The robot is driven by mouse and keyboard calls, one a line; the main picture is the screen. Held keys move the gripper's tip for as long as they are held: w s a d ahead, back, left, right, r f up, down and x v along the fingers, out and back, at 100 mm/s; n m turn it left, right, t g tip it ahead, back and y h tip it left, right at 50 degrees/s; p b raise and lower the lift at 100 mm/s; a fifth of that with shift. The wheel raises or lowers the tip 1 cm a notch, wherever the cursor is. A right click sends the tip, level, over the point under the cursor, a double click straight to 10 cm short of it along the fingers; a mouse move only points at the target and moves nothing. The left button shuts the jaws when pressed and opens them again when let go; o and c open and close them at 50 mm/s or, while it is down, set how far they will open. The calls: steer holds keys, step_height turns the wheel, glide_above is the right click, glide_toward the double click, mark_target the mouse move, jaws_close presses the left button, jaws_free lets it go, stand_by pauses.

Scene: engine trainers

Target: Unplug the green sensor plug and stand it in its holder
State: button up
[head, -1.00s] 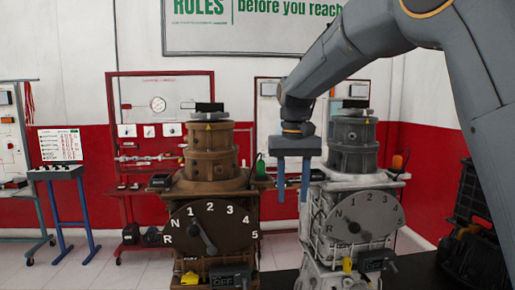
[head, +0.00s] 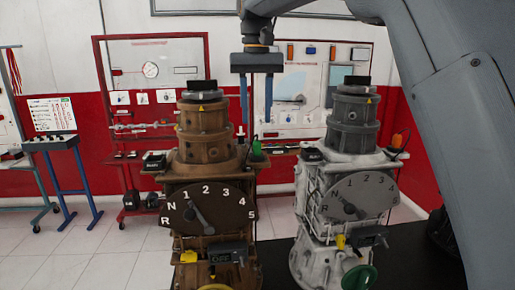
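The green sensor plug (head: 257,149) is upright at the right side of the brown engine trainer (head: 207,170), at the level of its upper ledge. A dark cable shows beside it. My gripper (head: 256,121) points down with its two fingers apart and nothing between them. In the picture its fingertips are just above the green plug, one to each side. Depth between them is hard to judge, and I see no contact. I cannot make out the plug's holder for certain.
A white engine trainer (head: 345,185) stands to the right, with an orange plug (head: 397,141) at its upper right. A red-framed panel (head: 150,88) and a white board (head: 305,85) are behind. My arm's thick links cross the upper right. Open floor lies at left.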

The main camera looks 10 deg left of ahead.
mark_target(257, 141)
steer(key=shift+f+b, duration=0.7)
steer(key=shift+f, duration=3.7)
steer(key=shift+p, duration=0.7)
jaws_close()
steer(key=shift+r, duration=0.15)
steer(key=shift+r, duration=2.85)
